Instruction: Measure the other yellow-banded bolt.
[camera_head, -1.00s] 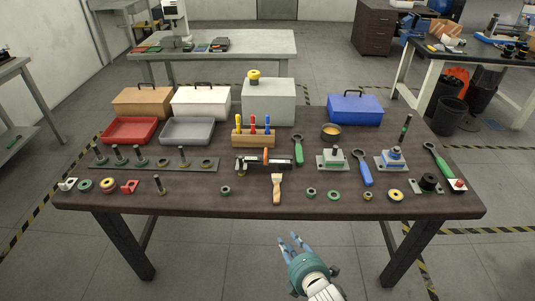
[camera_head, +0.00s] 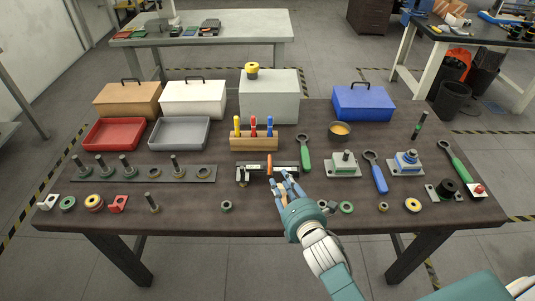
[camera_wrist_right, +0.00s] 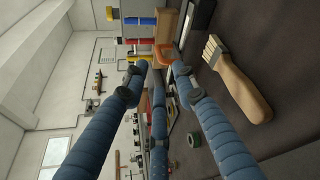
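A dark rack strip (camera_head: 135,174) at the left of the bench holds several upright bolts. One bolt (camera_head: 176,166) towards its right has a yellowish ring at its foot. Another upright bolt (camera_head: 152,203) stands alone in front of the rack; band colours are too small to tell. A measuring device (camera_head: 252,168) with an orange part (camera_head: 270,166) lies mid-bench. My right gripper (camera_head: 283,178) has its fingers apart and empty, close to the device's right side. In the right wrist view the orange part (camera_wrist_right: 163,52) shows just beyond the fingertips; contact cannot be told. My left gripper is out of view.
A brush (camera_wrist_right: 237,82) lies beside my right fingers. Several rings lie along the front edge. A screwdriver block (camera_head: 254,142) and trays stand behind.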

